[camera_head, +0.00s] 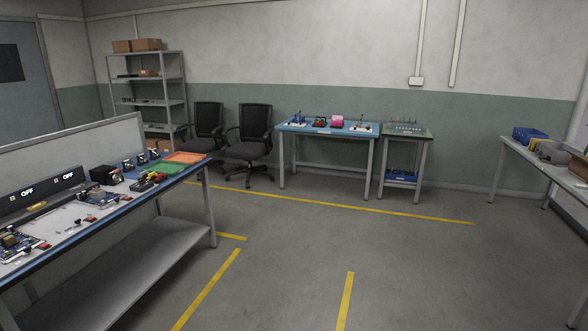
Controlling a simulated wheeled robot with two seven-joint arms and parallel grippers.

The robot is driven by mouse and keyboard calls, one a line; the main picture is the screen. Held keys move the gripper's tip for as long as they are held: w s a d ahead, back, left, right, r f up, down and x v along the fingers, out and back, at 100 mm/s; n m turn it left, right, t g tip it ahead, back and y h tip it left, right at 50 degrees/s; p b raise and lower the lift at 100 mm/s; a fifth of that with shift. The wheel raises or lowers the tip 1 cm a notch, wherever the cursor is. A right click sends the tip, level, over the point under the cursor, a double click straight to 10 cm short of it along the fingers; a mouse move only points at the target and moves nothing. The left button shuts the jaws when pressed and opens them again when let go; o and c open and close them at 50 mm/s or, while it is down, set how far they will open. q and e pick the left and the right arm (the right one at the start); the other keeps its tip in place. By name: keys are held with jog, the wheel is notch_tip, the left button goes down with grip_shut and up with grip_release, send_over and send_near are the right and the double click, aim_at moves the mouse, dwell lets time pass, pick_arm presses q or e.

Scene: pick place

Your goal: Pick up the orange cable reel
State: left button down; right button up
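I cannot make out an orange cable reel for certain. On the blue-topped table (345,131) at the back wall stand a small blue item (298,117), a small dark and reddish item (319,121) and a pink roll-like item (337,121). They are too small to tell in detail. An orange flat tray or mat (184,158) lies at the far end of the left workbench (75,232). Neither of my grippers is in view.
Two black office chairs (250,135) stand left of the blue-topped table. A small side table (407,131) is to its right. A metal shelf (150,103) holds boxes. Another table (545,160) stands at the right. The middle floor with yellow lines is clear.

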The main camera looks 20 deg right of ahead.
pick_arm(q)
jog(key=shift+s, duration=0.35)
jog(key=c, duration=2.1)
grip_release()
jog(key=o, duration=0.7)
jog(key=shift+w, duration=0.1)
